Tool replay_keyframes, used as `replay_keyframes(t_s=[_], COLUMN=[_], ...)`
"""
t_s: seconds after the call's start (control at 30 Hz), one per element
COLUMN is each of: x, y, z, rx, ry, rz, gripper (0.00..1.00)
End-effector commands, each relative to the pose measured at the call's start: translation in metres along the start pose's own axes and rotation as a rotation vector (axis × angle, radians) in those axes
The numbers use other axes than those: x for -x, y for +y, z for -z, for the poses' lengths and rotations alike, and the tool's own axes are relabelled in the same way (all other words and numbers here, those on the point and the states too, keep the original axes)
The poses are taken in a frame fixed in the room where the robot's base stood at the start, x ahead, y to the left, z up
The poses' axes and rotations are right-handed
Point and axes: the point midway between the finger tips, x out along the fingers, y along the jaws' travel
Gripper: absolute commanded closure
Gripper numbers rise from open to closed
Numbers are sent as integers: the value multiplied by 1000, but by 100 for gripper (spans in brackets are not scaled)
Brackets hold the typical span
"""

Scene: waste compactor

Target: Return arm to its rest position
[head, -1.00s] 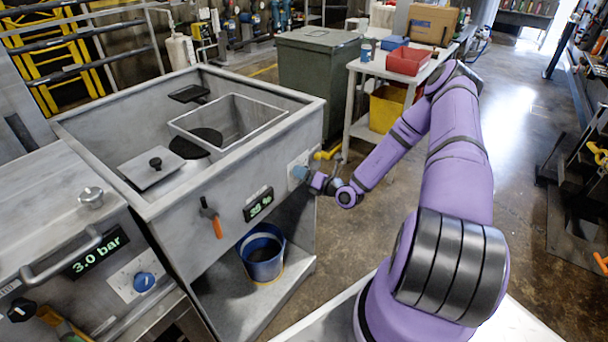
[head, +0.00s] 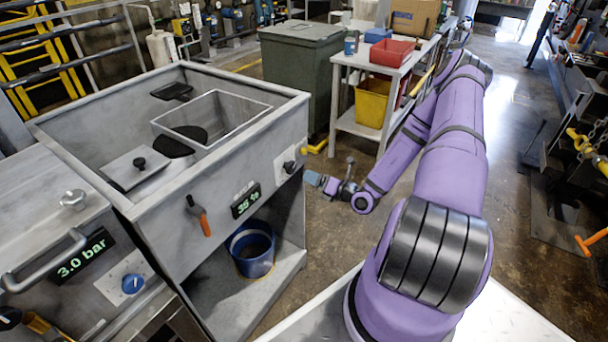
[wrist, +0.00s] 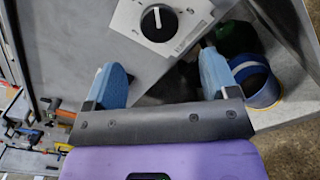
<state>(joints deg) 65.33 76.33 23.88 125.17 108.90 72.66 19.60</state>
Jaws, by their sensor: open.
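My gripper (head: 314,179) is at the end of my purple arm in the head view, just right of the compactor's front panel (head: 222,188). It is clear of the black knob (head: 289,167) on that panel. In the wrist view my gripper (wrist: 160,82) has its two blue fingers spread apart with nothing between them. The black knob (wrist: 159,22) with a white mark sits on a white plate beyond the fingertips.
A display (head: 246,201) and an orange-handled lever (head: 199,216) are on the panel. A blue bucket (head: 252,252) stands on the shelf below. A white table (head: 346,123) with a red bin (head: 391,52) stands behind my arm. Open floor lies right.

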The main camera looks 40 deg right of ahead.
Motion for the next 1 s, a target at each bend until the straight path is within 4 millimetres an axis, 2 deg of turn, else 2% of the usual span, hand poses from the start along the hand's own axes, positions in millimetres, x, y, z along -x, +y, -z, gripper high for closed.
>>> replay_keyframes(t_s=[0.2, 0.77, 0.87, 1.0], x=[11, 11, 8, -1], y=[0, 1, 9, 37], z=[0, 0, -5, -18], rx=[0, 3, 35, 146], ry=[1, 3, 25, 106], rz=[-1, -4, -29, -119], gripper=[20, 20, 20, 20])
